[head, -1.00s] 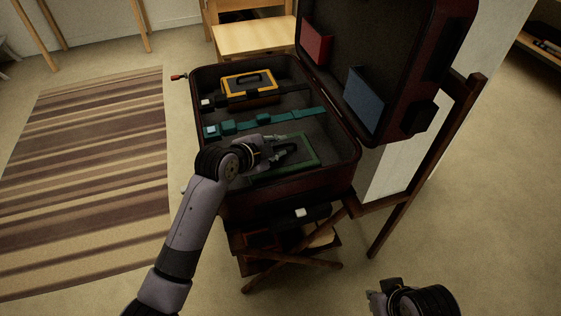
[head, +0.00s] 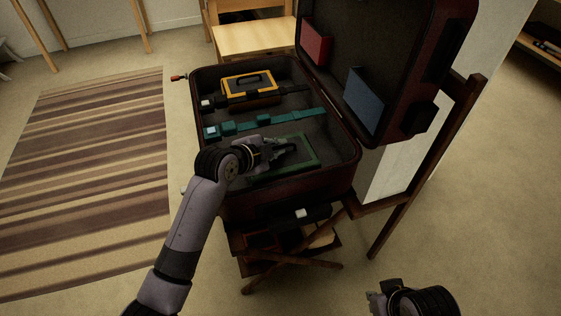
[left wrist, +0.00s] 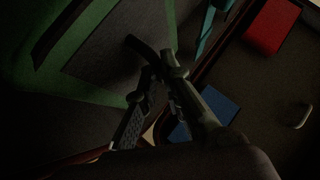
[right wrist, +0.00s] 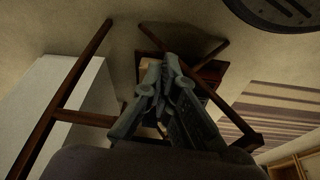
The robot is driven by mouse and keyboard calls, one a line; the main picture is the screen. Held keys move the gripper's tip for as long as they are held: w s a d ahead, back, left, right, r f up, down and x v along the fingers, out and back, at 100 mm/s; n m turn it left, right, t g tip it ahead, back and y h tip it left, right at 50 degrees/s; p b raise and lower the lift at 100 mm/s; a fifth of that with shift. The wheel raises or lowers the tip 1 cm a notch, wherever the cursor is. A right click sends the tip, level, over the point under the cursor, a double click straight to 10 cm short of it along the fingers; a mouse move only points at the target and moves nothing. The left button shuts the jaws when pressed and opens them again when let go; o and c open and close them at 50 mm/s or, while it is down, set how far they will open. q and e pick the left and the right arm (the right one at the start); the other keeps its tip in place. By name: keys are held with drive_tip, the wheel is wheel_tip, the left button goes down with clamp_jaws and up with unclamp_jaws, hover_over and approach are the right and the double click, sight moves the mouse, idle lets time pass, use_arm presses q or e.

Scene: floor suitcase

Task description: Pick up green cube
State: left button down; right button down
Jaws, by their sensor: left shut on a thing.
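No plain green cube shows. The green thing is a flat green-edged case (head: 312,155) with a grey middle, lying in the near part of the open suitcase (head: 345,172). It fills the left of the left wrist view (left wrist: 92,88). My left gripper (head: 284,148) is over it, its fingers closed on its dark handle (left wrist: 140,44), which shows at the fingertips in the left wrist view. The fingers and arm hide part of the case. My right gripper (right wrist: 164,66) is shut and empty, low at the bottom right of the head view (head: 382,296), away from the suitcase.
A yellow-edged case (head: 250,84) and a teal strap (head: 290,116) lie farther back in the suitcase. The raised lid at right holds a red block (head: 316,42) and a blue block (head: 363,98). A wooden stand (head: 390,222) is below. Floor is open at lower right.

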use_arm(q)
drive_tip(key=shift+d, duration=0.1)
drive_tip(key=shift+r, duration=0.1)
drive_tip(key=shift+r, duration=0.15)
